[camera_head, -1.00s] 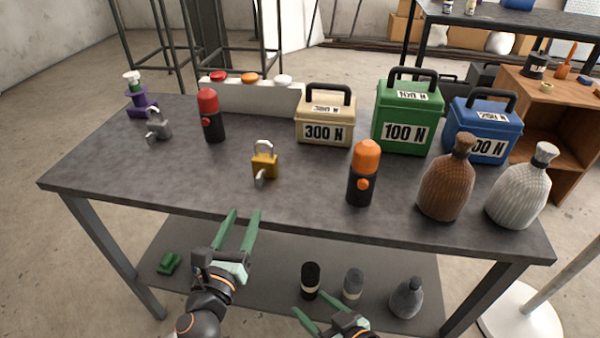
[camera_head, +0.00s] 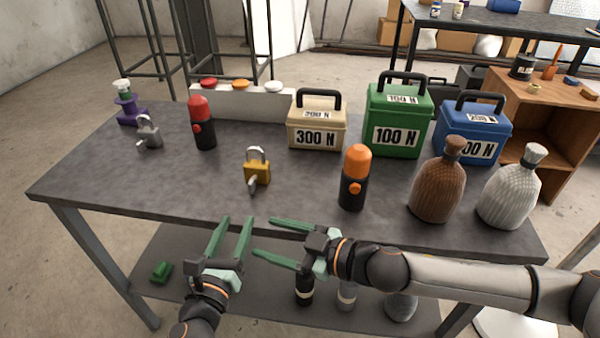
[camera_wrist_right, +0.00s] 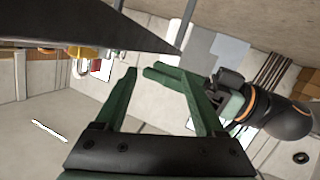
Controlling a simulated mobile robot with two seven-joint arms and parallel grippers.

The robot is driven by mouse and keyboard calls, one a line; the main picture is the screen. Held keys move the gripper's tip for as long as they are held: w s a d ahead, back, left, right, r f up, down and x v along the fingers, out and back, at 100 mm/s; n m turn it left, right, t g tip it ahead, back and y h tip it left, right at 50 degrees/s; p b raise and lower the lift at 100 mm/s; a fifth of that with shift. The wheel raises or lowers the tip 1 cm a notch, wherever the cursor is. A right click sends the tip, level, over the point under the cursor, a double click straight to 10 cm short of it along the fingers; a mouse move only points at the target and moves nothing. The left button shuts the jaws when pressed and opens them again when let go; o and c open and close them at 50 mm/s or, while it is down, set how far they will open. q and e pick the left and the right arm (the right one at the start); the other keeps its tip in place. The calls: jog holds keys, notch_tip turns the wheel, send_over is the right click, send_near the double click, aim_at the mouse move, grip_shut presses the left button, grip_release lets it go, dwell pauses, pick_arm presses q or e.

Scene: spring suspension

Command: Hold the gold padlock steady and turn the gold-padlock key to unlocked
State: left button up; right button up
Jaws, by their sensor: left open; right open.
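The gold padlock (camera_head: 257,172) stands on the grey table, left of centre, with its silver shackle on top. A key (camera_head: 252,186) sticks out of its front, toward me. My left gripper (camera_head: 237,221) is open and empty at the table's front edge, in front of the padlock and apart from it. My right gripper (camera_head: 262,238) is open and empty, just right of the left one and pointing left, also apart from the padlock. The right wrist view shows the right gripper's open fingers (camera_wrist_right: 150,78) with my left gripper close beside them.
A grey padlock (camera_head: 149,133) stands at the left. A red-topped bottle (camera_head: 202,123) and an orange-topped bottle (camera_head: 354,178) flank the gold padlock. Weight boxes (camera_head: 317,122) stand behind, and brown (camera_head: 437,182) and white (camera_head: 510,190) bottles at right. The table (camera_head: 215,195) is bare before the padlock.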

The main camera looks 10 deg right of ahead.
aim_at(260, 165)
jog(key=w+d+r+m+t, duration=0.1)
jog(key=w+d+r+m, duration=0.1)
jog(key=w, duration=0.1)
jog(key=w+d+r+m+t+h, duration=0.1)
jog(key=w+d+r, duration=0.1)
jog(key=w, duration=0.1)
jog(key=w+d+r+m+t+h, duration=0.1)
jog(key=w+d+r+m, duration=0.1)
jog(key=r, duration=0.1)
jog(key=shift+w+m, duration=0.3)
jog(key=shift+w, duration=0.1)
jog(key=shift+w+r, duration=0.15)
jog(key=shift+w, duration=0.05)
jog(key=x, duration=1.2)
jog(key=shift+w+d, duration=0.15)
jog(key=shift+c, duration=0.3)
grip_shut()
jog(key=shift+h, duration=0.3)
